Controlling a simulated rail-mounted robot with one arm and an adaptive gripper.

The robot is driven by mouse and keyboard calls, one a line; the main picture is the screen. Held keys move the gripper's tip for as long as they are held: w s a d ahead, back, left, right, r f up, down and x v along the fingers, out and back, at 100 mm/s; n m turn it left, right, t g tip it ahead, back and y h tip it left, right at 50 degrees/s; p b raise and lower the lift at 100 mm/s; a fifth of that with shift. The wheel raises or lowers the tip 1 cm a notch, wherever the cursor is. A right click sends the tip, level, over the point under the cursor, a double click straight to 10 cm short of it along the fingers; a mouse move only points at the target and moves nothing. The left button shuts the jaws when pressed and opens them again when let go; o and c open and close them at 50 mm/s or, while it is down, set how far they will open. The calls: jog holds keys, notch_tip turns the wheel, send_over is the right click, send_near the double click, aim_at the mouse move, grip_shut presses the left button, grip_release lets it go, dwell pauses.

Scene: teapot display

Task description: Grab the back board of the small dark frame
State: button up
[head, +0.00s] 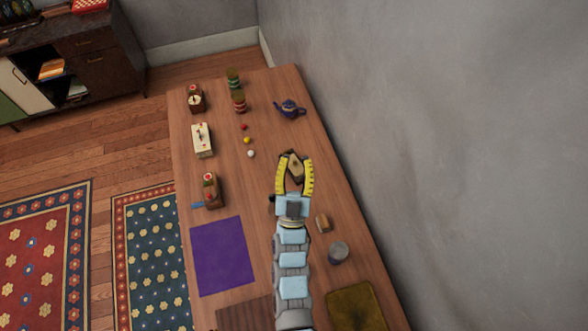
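My gripper (295,159) has two yellow fingers spread apart, over the right half of the wooden table. A small brown and tan piece with dark edges (294,167) shows between the fingers. It looks like the small dark frame, but its back board cannot be told apart at this size. The fingers lie on either side of it. I cannot tell whether they touch it. A small dark item, partly hidden, shows beside the gripper's base.
Boxes line the table's (275,85) left edge. A wall rises at right.

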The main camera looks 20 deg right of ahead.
jog(key=w+d+f+g+y+b, duration=0.1)
jog(key=w+d+f+g+b, duration=0.1)
jog(key=w+d+f+b, duration=0.45)
jog(key=w+d+f+n+g+y+b, duration=0.1)
jog(key=d+f+g+y, duration=0.15)
jog(key=f, duration=0.65)
jog(key=w+d+f+g+y+b, duration=0.1)
jog(key=w+d+f+g+b, duration=0.25)
jog(key=d+f, duration=0.35)
jog(key=n+g+y+b, duration=0.4)
jog(key=n+y+b, duration=0.6)
jog(key=b, duration=0.4)
send_near(295, 163)
jog(key=shift+m+y, duration=0.35)
jog(key=shift+m, duration=0.35)
jog(key=w+f, duration=0.1)
jog(key=w+f+b, duration=0.1)
jog(key=w+f, duration=0.1)
jog(key=shift+a+f, duration=0.15)
jog(key=shift+a, duration=0.2)
jog(key=shift+x, duration=1)
jog(key=shift+w+a+f+b, duration=0.15)
jog(key=shift+w+b, duration=0.1)
jog(key=shift+w, duration=0.35)
jog(key=shift+w+a+r+b, duration=0.1)
jog(key=shift+w+b, duration=0.1)
jog(key=shift+w, duration=0.45)
jog(key=shift+x, duration=1)
